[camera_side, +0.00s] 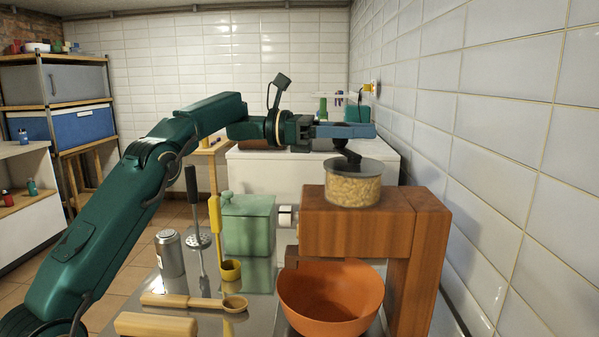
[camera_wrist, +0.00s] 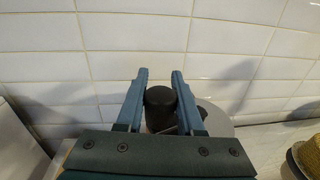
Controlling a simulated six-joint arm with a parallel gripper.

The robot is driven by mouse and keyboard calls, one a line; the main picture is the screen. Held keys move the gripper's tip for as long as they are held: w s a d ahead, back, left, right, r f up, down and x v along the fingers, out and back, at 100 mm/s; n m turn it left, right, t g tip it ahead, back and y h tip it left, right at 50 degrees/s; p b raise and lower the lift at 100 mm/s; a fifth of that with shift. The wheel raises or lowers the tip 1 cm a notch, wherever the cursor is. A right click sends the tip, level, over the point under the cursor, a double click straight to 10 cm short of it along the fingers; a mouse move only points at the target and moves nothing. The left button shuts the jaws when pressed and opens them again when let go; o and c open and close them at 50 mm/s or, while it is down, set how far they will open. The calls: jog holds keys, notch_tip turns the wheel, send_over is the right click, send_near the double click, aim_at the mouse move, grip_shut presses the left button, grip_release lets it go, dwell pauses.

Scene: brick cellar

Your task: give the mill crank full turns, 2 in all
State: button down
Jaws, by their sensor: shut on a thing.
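The mill has a reddish wooden body (camera_side: 350,225) and a clear hopper (camera_side: 353,190) full of pale pieces, topped by a grey lid that also shows in the wrist view (camera_wrist: 217,118). A dark crank (camera_side: 347,158) rises from the lid. My gripper (camera_side: 373,131) is level above the hopper. Its blue fingers are shut around the crank's black knob (camera_wrist: 160,105), which stands upright between them in the wrist view. In the side view the fingers hide most of the knob.
The tiled wall (camera_side: 500,150) runs close along the right.

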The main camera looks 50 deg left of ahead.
jog(key=shift+r, duration=0.1)
jog(key=c, duration=0.5)
grip_release()
jog(key=shift+c, duration=0.2)
jog(key=shift+v, duration=2.55)
